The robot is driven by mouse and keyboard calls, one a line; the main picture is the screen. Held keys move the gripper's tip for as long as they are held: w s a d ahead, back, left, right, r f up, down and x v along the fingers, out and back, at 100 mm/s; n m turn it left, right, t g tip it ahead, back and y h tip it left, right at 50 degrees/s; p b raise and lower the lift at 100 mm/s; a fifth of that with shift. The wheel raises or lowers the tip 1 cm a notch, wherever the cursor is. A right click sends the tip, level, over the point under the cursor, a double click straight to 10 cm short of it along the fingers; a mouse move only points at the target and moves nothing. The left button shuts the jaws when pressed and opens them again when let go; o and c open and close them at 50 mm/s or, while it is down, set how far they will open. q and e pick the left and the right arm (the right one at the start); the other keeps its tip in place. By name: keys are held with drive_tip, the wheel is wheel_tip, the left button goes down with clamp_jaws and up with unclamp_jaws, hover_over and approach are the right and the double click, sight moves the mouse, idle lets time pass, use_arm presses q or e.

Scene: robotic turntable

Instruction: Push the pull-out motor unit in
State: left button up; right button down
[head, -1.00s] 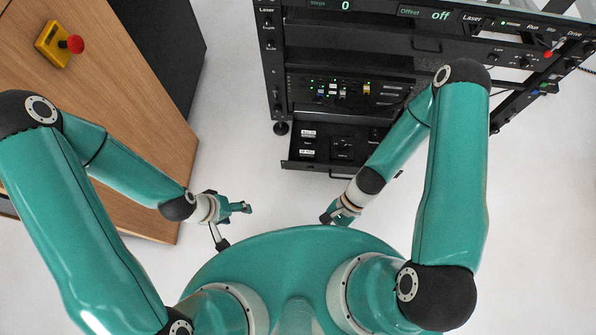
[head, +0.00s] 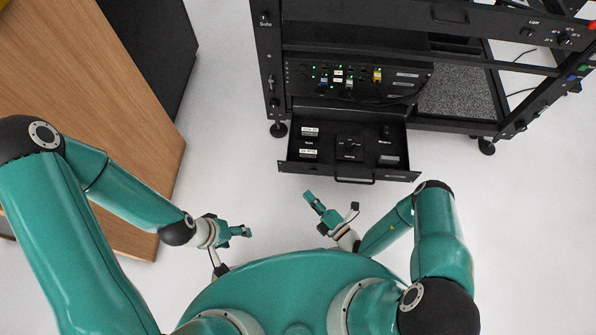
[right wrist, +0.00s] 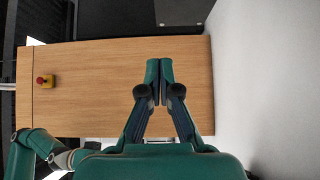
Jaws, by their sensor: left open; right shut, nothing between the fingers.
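The pull-out motor unit (head: 385,160) is a black drawer low in the rack. It stands pulled out toward me, with its top controls and labels showing. Its handle (head: 355,181) is on the front edge. My right gripper (head: 314,200) is below the drawer front in the head view, apart from the handle. In the right wrist view its fingers (right wrist: 160,72) are together with nothing between them. The motor unit is not seen in that view. My left gripper (head: 243,231) is open and empty, left of the right one and away from the drawer.
The black rack (head: 270,75) stands on feet above and around the drawer. A module with lit lights (head: 345,82) sits above it. A wooden table (head: 90,90) is at the left; a red button on a yellow base (right wrist: 44,81) shows on the wooden surface. White floor lies between.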

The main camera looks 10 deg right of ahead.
sight(291, 163)
drive_tip(key=shift+w+a+b, duration=0.3)
drive_tip(key=shift+w+a, duration=0.1)
drive_tip(key=shift+w, duration=1.3)
drive_tip(key=shift+w+a+b, duration=0.35)
drive_tip(key=shift+w+a, duration=0.05)
drive_tip(key=shift+w, duration=1.25)
drive_tip(key=shift+w+a+b, duration=0.3)
drive_tip(key=shift+w+a, duration=0.1)
drive_tip(key=shift+w, duration=1.3)
drive_tip(key=shift+d, duration=0.1)
